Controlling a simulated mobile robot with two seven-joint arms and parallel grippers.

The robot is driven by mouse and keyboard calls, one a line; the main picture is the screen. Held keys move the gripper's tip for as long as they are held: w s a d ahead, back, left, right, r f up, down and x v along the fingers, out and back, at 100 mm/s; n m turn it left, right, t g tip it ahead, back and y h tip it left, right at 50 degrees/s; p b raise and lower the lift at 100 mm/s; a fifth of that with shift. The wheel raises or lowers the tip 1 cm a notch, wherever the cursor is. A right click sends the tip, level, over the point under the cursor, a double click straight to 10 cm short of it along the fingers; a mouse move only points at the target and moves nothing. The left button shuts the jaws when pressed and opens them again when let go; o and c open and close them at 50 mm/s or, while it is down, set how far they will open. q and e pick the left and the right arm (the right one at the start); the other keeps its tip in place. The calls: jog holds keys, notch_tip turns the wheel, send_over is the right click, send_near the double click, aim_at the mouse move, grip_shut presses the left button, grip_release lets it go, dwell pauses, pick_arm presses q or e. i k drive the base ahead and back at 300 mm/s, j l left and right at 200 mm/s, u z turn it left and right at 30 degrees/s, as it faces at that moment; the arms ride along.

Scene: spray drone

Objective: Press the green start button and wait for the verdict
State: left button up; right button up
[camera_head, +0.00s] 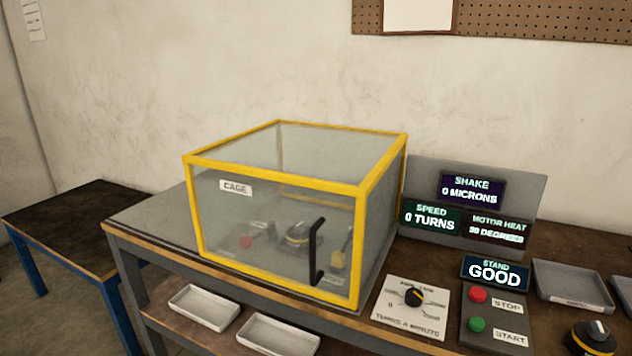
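The green start button (477,325) sits on a grey control box (466,342) at the bench's front right, beside a START label. The red stop button (478,294) is just above it, beside a STOP label. Over them a small screen (494,272) reads "STAND GOOD". The panel behind shows shake (472,189) at 0 microns, speed (432,216) at 0 turns and motor heat (498,229) at 30 degrees. Neither of my grippers is in this view.
A clear cage (273,172) with yellow edges and a black handle (316,252) stands closed over several parts. A dial plate (411,308) lies left of the buttons. A grey tray (572,284) and a black-and-yellow motor-like part (592,338) are at right. White trays (204,306) sit below.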

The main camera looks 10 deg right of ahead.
aim_at(477, 323)
jog(key=z, duration=1.3)
